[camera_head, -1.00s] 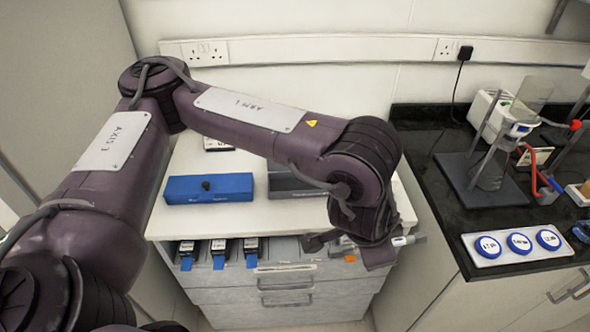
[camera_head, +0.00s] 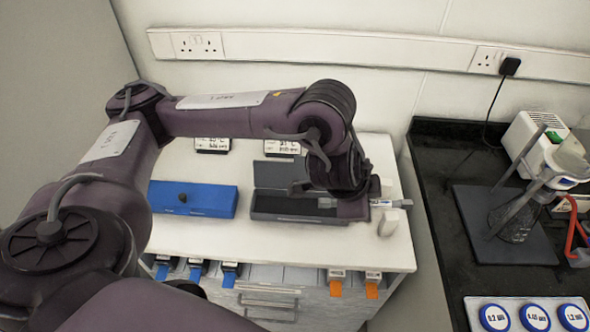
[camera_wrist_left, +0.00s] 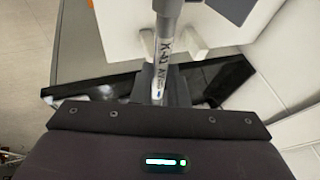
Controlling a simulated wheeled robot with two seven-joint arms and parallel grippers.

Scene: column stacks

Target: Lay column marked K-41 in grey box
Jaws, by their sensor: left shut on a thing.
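The column marked K-41 (camera_wrist_left: 166,50) is a thin pale tube, with its label readable in the left wrist view. My left gripper (camera_wrist_left: 163,92) is shut on it. In the head view the left gripper (camera_head: 350,207) is at the right end of the grey box, and the column (camera_head: 384,203) shows to its right, lying roughly level. The grey box (camera_head: 285,216) is on the white top with its lid raised at the back. The gripper hides the box's right end, so I cannot tell whether the column touches it. My right gripper is not in view.
A closed blue box (camera_head: 195,199) is left of the grey box. A small white block (camera_head: 389,222) stands right of the gripper. Several columns with blue and orange tabs sit in the open drawer (camera_head: 285,275) below the front edge. Two label cards stand behind.

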